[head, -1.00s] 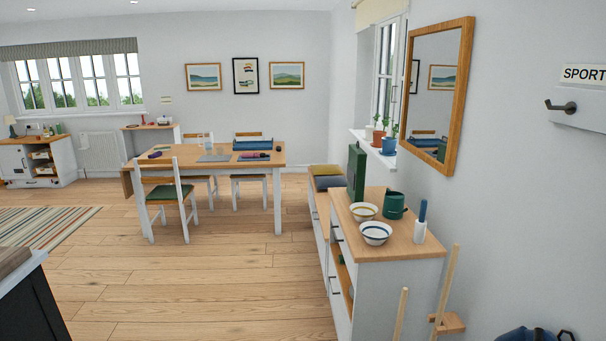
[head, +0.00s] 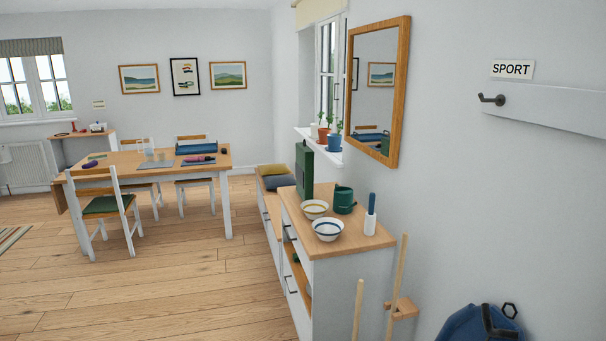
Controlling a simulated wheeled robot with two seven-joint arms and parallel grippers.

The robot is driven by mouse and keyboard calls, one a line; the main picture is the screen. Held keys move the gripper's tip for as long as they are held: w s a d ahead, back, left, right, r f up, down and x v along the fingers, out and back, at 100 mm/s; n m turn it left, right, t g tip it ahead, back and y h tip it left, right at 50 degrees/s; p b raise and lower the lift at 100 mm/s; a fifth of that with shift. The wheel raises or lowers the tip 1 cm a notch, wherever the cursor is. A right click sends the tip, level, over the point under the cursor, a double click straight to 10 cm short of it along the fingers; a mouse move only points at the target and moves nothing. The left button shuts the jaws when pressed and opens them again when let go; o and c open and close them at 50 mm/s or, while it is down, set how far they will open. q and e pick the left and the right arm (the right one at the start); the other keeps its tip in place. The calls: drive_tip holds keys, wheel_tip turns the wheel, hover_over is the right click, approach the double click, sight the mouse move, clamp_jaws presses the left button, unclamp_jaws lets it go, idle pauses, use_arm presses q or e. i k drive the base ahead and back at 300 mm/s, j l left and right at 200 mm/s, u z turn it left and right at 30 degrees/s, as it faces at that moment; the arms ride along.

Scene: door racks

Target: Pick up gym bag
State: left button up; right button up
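A blue bag (head: 478,324) with dark straps, which looks like the gym bag, is at the bottom right of the head view, low by the right wall. Only its top part shows; the rest is cut off by the lower edge. A dark hook (head: 491,99) on a white rail (head: 570,111) is on the wall above it, under a sign reading SPORT (head: 512,69). The hook is empty. Neither of my grippers is in view.
A dining table (head: 130,165) with chairs is farther back.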

sight(304, 164)
drive_tip(key=i+z, duration=0.1)
drive_tip(key=z, duration=0.3)
drive_tip(key=i+j+z, duration=0.1)
drive_tip(key=z, duration=0.3)
drive_tip(key=j+z, duration=0.2)
drive_tip(key=z, duration=0.15)
drive_tip(key=i+j+z, duration=0.15)
drive_tip(key=j, duration=0.3)
drive_tip(key=i+j+z, duration=0.15)
drive_tip(key=j, duration=0.3)
drive_tip(key=i+j+z, duration=0.15)
drive_tip(key=j, duration=0.3)
drive_tip(key=i+j+z, duration=0.2)
drive_tip(key=j, duration=0.25)
drive_tip(key=j+z, duration=0.15)
drive_tip(key=j, duration=0.35)
